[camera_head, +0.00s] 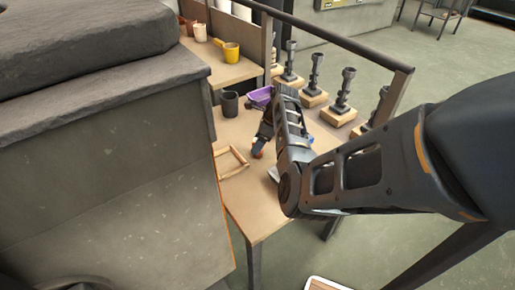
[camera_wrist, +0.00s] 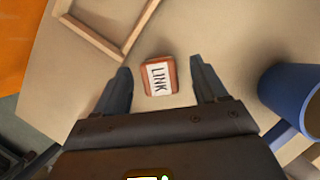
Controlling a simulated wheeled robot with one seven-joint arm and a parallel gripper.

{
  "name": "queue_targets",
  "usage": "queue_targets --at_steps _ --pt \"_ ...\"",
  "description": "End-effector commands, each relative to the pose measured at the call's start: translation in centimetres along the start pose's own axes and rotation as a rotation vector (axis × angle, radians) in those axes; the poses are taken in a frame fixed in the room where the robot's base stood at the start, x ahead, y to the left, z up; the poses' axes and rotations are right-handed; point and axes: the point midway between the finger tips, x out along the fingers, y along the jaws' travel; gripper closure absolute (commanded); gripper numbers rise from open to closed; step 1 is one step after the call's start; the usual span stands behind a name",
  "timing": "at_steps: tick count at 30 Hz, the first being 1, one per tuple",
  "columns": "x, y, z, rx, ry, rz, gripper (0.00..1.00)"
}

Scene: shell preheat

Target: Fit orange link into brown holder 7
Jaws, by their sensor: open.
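The orange link (camera_wrist: 159,76), a small reddish-orange block with a white label reading LINK, lies on the tabletop in the wrist view. My gripper (camera_wrist: 160,67) is open, with one finger on each side of the link and a gap to both. In the head view my gripper (camera_head: 259,146) points down over the table, and a small orange-red patch (camera_head: 257,154) shows at its tip. A light brown wooden frame (camera_head: 231,162) lies left of the gripper; part of it shows in the wrist view (camera_wrist: 126,46). I see no number 7, so I cannot tell which thing is holder 7.
A dark mug (camera_head: 230,103) and a purple bin (camera_head: 261,95) stand farther back on the table. A blue cup (camera_wrist: 290,95) is right of the gripper in the wrist view. Several dark posts on wooden blocks (camera_head: 341,108) line the right side.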

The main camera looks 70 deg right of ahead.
Motion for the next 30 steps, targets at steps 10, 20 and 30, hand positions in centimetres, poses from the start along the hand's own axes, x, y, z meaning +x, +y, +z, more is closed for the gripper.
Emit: queue_targets --at_steps 10,20,30 --pt "2.8 -0.1 0.0 0.000 0.000 0.000 0.28" --pt "2.8 -0.1 0.0 0.000 0.000 -0.001 0.45" --pt "2.8 -0.1 0.0 0.001 0.000 0.000 0.78"
